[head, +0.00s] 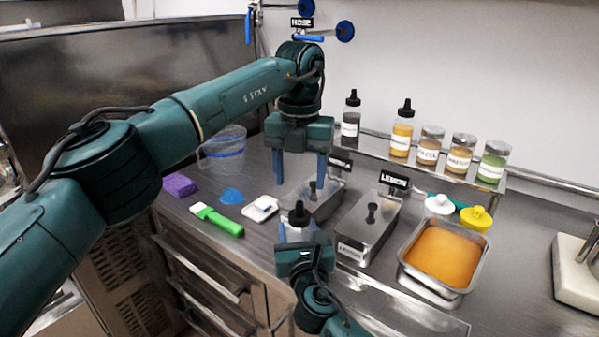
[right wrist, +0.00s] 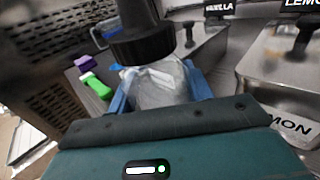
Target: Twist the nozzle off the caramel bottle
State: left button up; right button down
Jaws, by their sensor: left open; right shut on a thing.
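A clear, whitish bottle (right wrist: 158,84) with a black nozzle (head: 298,214) stands upright in my right gripper (head: 297,232). The blue fingers are shut around its body, and the nozzle (right wrist: 142,35) sits on top, clear of the fingers. I cannot read a label on it. My left gripper (head: 301,184) is open and empty, pointing down. Its two blue fingers hang apart just above the nozzle in the head view; I cannot tell the exact depth gap. The left gripper is not visible in the right wrist view.
Lidded steel bins (head: 368,228) stand close behind and right of the bottle. A shelf at the back holds a dark bottle (head: 350,120), an amber bottle (head: 402,130) and jars. A green-handled brush (head: 220,221) and a purple sponge (head: 180,185) lie left. An orange-filled pan (head: 402,279) stands right.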

aim_at(300, 202)
pick_arm(q)
jog(key=m, duration=0.4)
jog(key=shift+m, duration=0.4)
jog(key=m, duration=0.8)
jog(key=shift+m, duration=0.4)
jog(key=m, duration=0.8)
jog(key=shift+m, duration=0.3)
jog(key=m, duration=0.4)
jog(key=shift+m, duration=0.3)
jog(key=m, duration=0.9)
jog(key=shift+f+m, duration=0.3)
jog(key=shift+f, duration=3.75)
jog(key=shift+c, duration=0.6)
